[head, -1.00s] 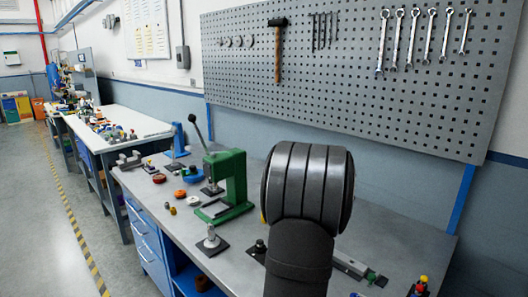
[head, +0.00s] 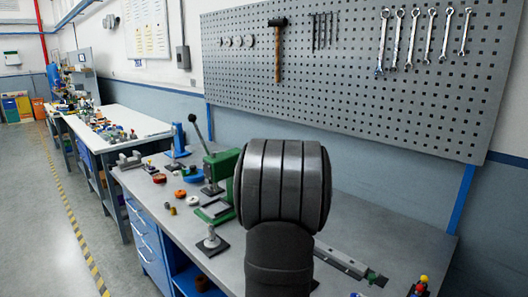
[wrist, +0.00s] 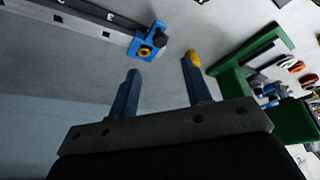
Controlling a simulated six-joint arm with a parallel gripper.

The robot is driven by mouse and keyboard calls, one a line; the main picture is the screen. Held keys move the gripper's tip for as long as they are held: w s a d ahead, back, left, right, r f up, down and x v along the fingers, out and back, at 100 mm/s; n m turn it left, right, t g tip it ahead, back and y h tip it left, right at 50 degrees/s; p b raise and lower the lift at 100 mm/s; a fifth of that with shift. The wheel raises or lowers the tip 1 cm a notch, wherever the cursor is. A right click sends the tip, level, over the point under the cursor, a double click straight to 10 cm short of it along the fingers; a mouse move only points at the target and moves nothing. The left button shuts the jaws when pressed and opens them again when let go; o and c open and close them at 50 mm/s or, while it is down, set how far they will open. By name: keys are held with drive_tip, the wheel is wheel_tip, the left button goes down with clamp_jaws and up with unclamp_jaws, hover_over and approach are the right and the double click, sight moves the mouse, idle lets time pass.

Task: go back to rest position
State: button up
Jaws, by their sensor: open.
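My gripper (wrist: 163,78) shows in the wrist view with its two fingers spread apart and nothing between them. One fingertip has a yellow end. In the head view my dark arm link stands in front of the bench and hides the gripper. The green press (head: 222,178) stands on the bench left of my arm, partly covered by it. It also shows in the wrist view (wrist: 290,118), right of the fingers. A blue block with a yellow-ringed hole (wrist: 149,43) sits on a metal rail (wrist: 75,14) beyond the fingertips.
The grey workbench (head: 180,222) carries a post on a dark base (head: 211,242), several small coloured parts and a long rail (head: 345,262) at right. A perforated panel (head: 350,100) with a hammer (head: 278,50) and wrenches stands behind. The bench's back right is clear.

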drive_tip(key=v, duration=0.6)
drive_tip(key=shift+r, duration=0.3)
drive_tip(key=shift+s, duration=0.15)
drive_tip(key=shift+f, duration=0.15)
drive_tip(key=c, duration=0.5)
drive_tip(key=w+f+n+y, duration=0.1)
drive_tip(key=w+f+n, duration=0.1)
drive_tip(key=w+f, duration=0.1)
drive_tip(key=shift+w+d+f+n+y, duration=0.1)
drive_tip(key=shift+d+f+n+y, duration=0.1)
drive_tip(key=shift+n+y, duration=0.2)
clamp_jaws()
drive_tip(key=w+a+f+n+y, duration=0.1)
drive_tip(key=w+f+n, duration=0.1)
drive_tip(key=w+f, duration=0.1)
drive_tip(key=w+f+n+y, duration=0.1)
drive_tip(key=w+f+n, duration=0.1)
drive_tip(key=w+f, duration=0.2)
drive_tip(key=w+a+f+n+t+y, duration=0.1)
drive_tip(key=w+f+n, duration=0.1)
drive_tip(key=w+f, duration=0.2)
drive_tip(key=shift+w+a+f+y, duration=0.1)
drive_tip(key=shift+a+f+y, duration=0.1)
drive_tip(key=shift+f, duration=0.65)
drive_tip(key=shift+w+a+f+y, duration=0.1)
drive_tip(key=shift+f+y, duration=0.1)
drive_tip(key=shift+f, duration=0.65)
drive_tip(key=shift+s+d+r, duration=0.15)
drive_tip(key=shift+s+d, duration=1.3)
